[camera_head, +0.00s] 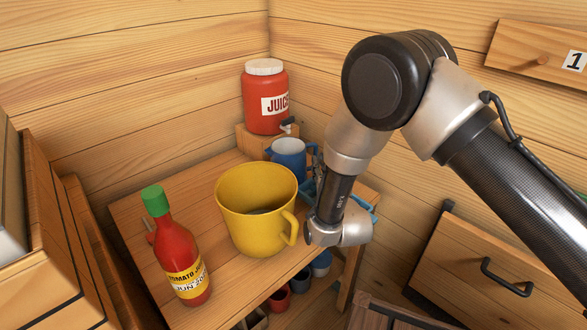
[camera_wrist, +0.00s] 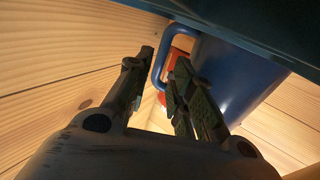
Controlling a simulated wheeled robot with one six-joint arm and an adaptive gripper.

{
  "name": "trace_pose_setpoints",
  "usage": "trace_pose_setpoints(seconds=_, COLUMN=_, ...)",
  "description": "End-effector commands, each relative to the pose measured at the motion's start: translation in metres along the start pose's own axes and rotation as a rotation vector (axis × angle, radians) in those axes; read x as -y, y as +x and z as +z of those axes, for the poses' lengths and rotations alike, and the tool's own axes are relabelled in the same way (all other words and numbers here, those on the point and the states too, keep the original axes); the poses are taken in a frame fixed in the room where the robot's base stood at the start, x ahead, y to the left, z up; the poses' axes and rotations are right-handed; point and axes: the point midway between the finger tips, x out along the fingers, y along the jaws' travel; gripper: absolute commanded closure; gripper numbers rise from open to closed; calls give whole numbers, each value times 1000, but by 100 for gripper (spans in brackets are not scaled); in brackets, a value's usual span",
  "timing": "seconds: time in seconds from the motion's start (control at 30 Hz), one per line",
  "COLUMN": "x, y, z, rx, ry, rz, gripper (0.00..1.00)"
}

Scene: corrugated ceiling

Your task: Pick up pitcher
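A blue pitcher (camera_head: 289,153) with a handle on its right side stands upright on the wooden table (camera_head: 140,215), behind the yellow mug. In the wrist view the pitcher (camera_wrist: 235,75) fills the upper right, with its looped handle (camera_wrist: 160,68) toward the left. My gripper (camera_wrist: 164,62) is open, with one finger on each side of the handle as seen from the wrist. I cannot tell whether the fingers touch it. In the head view my wrist partly hides the gripper and the pitcher's right side.
A large yellow mug (camera_head: 258,205) stands close in front of the pitcher. A red tomato bottle (camera_head: 178,250) is at the front left. A red juice dispenser (camera_head: 265,100) sits on a wooden block (camera_head: 252,142) behind. Several small cups are below the tabletop. Wooden walls close the back.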

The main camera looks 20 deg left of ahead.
Motion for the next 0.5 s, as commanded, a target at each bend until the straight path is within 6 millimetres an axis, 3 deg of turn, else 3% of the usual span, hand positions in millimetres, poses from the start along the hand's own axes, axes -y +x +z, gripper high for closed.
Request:
trace_pose_setpoints(seconds=0.4, x=0, y=60, z=0, rx=-1, ry=0, rz=2, gripper=77)
trace_pose_setpoints(seconds=0.5, x=0, y=67, z=0, rx=0, ry=-1, rz=1, gripper=77)
